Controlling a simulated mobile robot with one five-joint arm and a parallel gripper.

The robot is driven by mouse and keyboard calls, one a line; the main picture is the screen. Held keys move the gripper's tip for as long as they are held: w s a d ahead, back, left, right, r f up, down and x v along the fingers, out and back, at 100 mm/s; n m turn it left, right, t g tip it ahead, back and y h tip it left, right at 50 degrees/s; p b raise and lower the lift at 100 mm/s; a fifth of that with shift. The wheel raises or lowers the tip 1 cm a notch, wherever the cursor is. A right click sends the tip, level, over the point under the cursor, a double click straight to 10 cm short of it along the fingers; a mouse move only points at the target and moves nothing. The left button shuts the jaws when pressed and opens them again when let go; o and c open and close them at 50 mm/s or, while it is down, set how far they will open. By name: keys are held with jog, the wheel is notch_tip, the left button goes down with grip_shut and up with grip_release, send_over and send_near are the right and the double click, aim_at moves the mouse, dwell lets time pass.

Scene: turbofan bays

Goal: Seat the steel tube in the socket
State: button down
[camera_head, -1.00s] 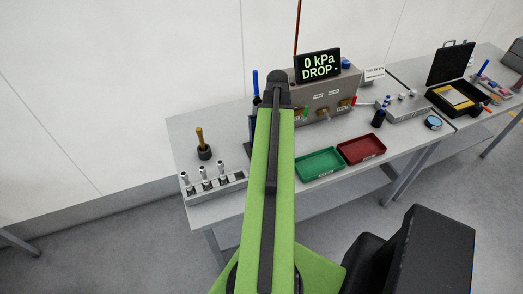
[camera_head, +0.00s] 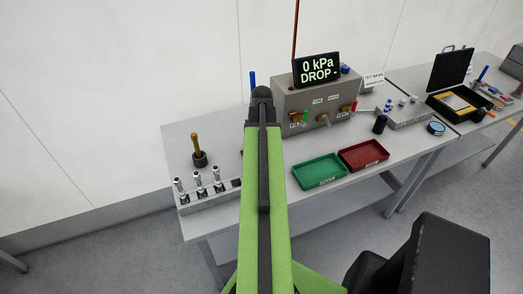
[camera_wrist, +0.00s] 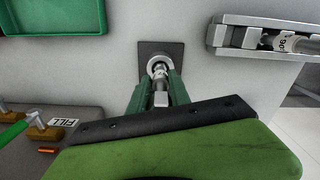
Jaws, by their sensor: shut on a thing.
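In the wrist view my gripper (camera_wrist: 160,80) has its two green fingers closed on the steel tube (camera_wrist: 160,99), a short silver cylinder. The tube lines up with a light metal ring, the socket (camera_wrist: 158,61), on a dark square plate on the bench. The tube's end overlaps the ring in this view; I cannot tell whether it is inside or just above it. In the head view my own arm hides the gripper, the tube and the socket.
A rack (camera_head: 207,199) with several silver tubes stands at the bench's left front, near a brass-handled tool (camera_head: 197,148). Green (camera_head: 319,172) and red (camera_head: 363,155) trays lie right of my arm. The test box (camera_head: 317,103) stands behind, its display reading 0 kPa DROP.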

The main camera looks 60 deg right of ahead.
jog(key=c, duration=1.2)
grip_release()
jog(key=shift+f, duration=0.1)
notch_tip(320, 180, up, 12)
jog(key=p, duration=1.2)
jog(key=shift+r, duration=0.25)
jog(key=shift+f, duration=0.1)
